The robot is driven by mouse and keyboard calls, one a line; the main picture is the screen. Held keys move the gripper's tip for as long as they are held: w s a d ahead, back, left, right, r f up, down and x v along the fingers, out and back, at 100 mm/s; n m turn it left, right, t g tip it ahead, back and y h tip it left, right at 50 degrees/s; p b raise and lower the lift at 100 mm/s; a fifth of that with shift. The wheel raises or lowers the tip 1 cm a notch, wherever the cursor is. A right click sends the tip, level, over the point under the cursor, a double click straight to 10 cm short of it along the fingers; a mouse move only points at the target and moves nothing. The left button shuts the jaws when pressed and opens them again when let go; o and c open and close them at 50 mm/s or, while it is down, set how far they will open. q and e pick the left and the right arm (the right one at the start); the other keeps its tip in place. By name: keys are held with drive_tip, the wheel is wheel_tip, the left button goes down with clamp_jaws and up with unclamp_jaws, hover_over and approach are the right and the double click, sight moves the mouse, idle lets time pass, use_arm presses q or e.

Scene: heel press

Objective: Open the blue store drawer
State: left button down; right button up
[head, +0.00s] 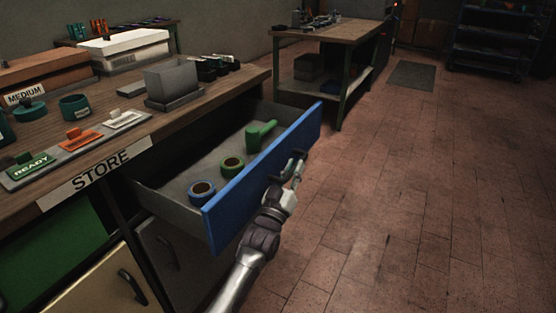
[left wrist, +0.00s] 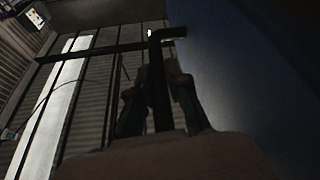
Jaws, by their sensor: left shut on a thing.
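The blue store drawer (head: 240,199) stands pulled well out from under the counter in the head view, and its inside shows. My left gripper (head: 293,168) is at the outer face of the drawer front, shut on the dark drawer handle. In the left wrist view the handle (left wrist: 157,85) stands between the two fingers, beside the drawer's dark blue face (left wrist: 245,75). Most of the handle is hidden by the fingers in the head view. My right gripper is not in view.
The STORE counter (head: 215,98) carries a grey bin (head: 172,80), a sign row with READY (head: 31,166) and boxes. A cabinet door with a dark handle (head: 133,287) is below. A second workbench (head: 330,33) stands behind. The tiled floor at right is clear.

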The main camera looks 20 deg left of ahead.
use_arm(q)
drive_tip(key=shift+s+d, duration=0.1)
drive_tip(key=shift+d, duration=0.7)
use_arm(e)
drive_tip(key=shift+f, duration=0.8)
use_arm(q)
drive_tip(key=c, duration=1.1)
unclamp_jaws()
drive_tip(key=shift+c, duration=0.2)
drive_tip(key=v, duration=1.2)
drive_tip(key=shift+f, duration=0.1)
